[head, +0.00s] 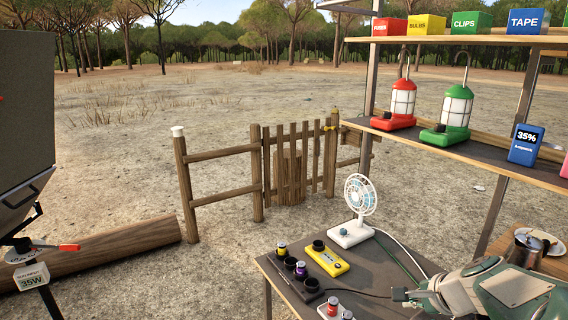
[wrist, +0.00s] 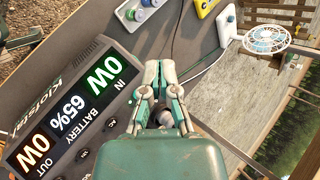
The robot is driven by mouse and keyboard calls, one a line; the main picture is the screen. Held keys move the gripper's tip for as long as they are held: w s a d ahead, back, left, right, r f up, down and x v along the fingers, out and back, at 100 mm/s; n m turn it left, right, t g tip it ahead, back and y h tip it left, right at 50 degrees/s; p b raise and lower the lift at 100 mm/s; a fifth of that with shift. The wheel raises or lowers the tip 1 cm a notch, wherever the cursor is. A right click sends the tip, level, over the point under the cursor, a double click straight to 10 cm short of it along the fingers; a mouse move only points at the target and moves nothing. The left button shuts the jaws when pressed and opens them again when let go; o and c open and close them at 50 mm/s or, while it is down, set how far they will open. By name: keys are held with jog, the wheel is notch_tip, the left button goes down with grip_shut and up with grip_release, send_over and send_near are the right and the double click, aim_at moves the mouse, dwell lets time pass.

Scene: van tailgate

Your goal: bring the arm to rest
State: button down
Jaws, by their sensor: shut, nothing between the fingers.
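My gripper (head: 406,296) shows at the lower right of the head view, over the dark tabletop (head: 385,262). My green and grey arm comes in from the right edge. In the wrist view my gripper (wrist: 161,66) has its fingers together with nothing held between them. It is above the tabletop, beside a dark power station (wrist: 70,112) whose display reads 0W in, 65% battery and 0W out. The power station does not show clearly in the head view.
A white fan (head: 352,232) stands at the table's back. A yellow socket strip (head: 326,258) and a dark one (head: 290,275) lie left of my gripper. Cables cross the tabletop. The shelf with lanterns (head: 401,104) rises behind. A moka pot (head: 524,249) stands close behind my arm.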

jog(key=s+a+r+n+h, duration=0.1)
jog(key=s+a+n, duration=0.4)
jog(key=s+n, duration=0.3)
jog(key=s+a+r+n+g+h, duration=0.1)
jog(key=s+a+r+n+h, duration=0.1)
jog(key=s+a+n, duration=0.4)
jog(key=s+n, duration=0.3)
jog(key=shift+a+r+g, duration=0.25)
jog(key=shift+g, duration=0.05)
